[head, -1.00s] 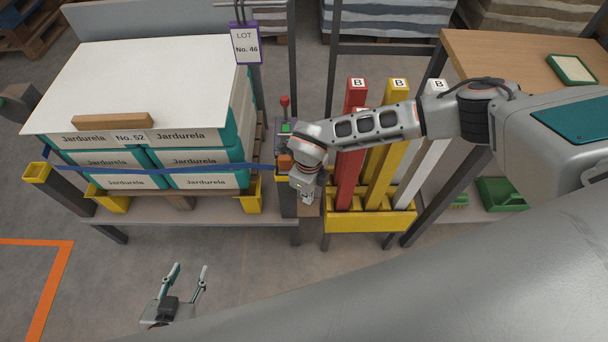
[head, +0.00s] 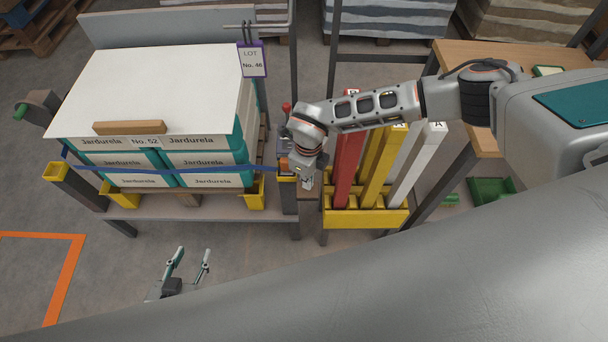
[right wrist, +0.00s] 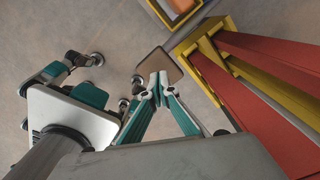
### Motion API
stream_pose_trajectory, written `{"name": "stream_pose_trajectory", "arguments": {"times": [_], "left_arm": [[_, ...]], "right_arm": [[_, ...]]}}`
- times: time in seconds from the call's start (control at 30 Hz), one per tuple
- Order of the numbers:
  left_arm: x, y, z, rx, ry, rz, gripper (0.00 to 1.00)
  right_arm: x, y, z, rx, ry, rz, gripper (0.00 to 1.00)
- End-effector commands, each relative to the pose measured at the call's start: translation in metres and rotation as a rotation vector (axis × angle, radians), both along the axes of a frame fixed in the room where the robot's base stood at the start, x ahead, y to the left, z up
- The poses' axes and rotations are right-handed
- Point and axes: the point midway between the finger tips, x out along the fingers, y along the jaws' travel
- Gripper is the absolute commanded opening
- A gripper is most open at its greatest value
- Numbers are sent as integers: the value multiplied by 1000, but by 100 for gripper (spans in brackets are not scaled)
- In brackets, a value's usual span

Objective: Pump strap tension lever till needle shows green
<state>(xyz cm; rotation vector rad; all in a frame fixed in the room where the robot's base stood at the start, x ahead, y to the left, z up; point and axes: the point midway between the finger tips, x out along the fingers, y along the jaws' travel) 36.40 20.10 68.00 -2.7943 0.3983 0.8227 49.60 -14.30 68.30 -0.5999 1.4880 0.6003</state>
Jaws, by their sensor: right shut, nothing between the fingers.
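The strap tensioner (head: 284,146) stands at the right end of the stack, largely hidden behind my right wrist. A red knob (head: 286,107) shows above it, probably the lever's; the shaft is mostly covered. No needle can be read. The blue strap (head: 215,170) runs across the stack front to the tensioner. My right gripper (head: 307,184) points down just right of and in front of the tensioner; in the right wrist view its fingertips (right wrist: 156,84) are together and empty, over a brown plate (right wrist: 160,65). My left gripper (head: 188,266) is open and empty, low in front of the bench.
A yellow rack (head: 365,218) with red, yellow and white posts stands close right of my right gripper. A LOT sign (head: 252,62) hangs behind the tensioner. Floor in front is open.

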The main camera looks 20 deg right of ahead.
Motion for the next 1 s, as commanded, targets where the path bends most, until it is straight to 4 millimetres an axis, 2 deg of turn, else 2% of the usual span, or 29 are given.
{"name": "stream_pose_trajectory", "arguments": {"times": [0.57,1.0], "left_arm": [[-1,1,-5,3,5,0,40],[-5,1,-34,2,15,1,40]], "right_arm": [[1,0,-1,0,-1,0,0],[0,0,-45,-1,1,-1,0]]}}
